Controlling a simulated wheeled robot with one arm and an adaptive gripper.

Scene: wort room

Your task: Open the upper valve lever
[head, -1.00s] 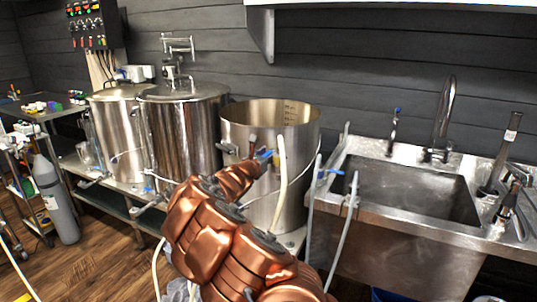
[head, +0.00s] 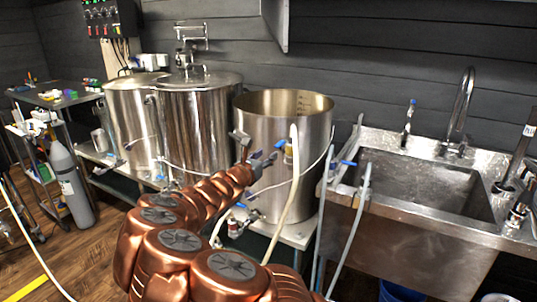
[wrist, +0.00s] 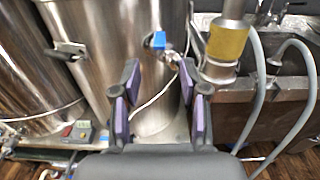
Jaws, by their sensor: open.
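The upper valve's blue lever (head: 281,144) is on the front of the open steel kettle (head: 306,180), near a pale hose. In the wrist view, the blue lever (wrist: 158,40) stands ahead of my gripper (wrist: 159,76), roughly centred between the fingers and beyond their tips. My gripper (head: 264,163) is open and empty in front of the kettle wall in the head view, just left of and below the lever. I see no contact with the lever. The fingers partly cover the valve area in the head view.
A lower valve with a blue handle (head: 240,206) sits below my gripper. A pale hose (head: 294,190) hangs beside the upper valve. In the wrist view, a yellow-banded fitting (wrist: 227,42) is close to the right finger. The sink (head: 420,185) is to the right.

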